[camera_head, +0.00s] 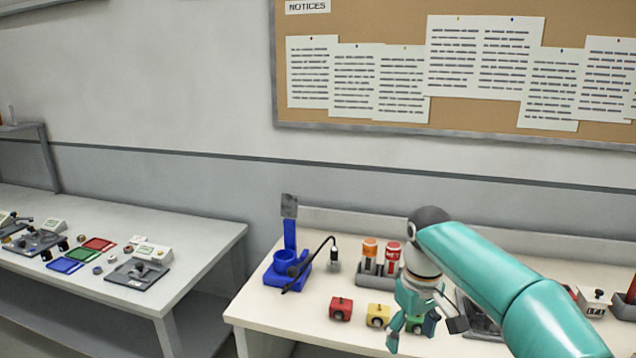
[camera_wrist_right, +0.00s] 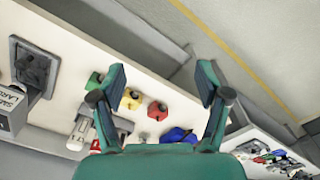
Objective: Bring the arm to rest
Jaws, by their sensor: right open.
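My right arm (camera_head: 500,270) comes in from the lower right in the head view and reaches over the near table. My right gripper (camera_head: 425,325) is open and empty, with its fingers above the table's front part. In the wrist view the right gripper (camera_wrist_right: 160,95) shows its two fingers spread wide, with nothing between them. A green block (camera_head: 430,325) is partly hidden behind the gripper in the head view. My left gripper is not in view.
A red block (camera_head: 341,309) and a yellow block (camera_head: 378,315) sit left of the gripper. A blue stand (camera_head: 290,262) and a rack (camera_head: 374,280) with orange and red containers stand behind. Another table (camera_head: 190,237) with coloured trays is at left. A notice board (camera_head: 350,122) hangs on the wall.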

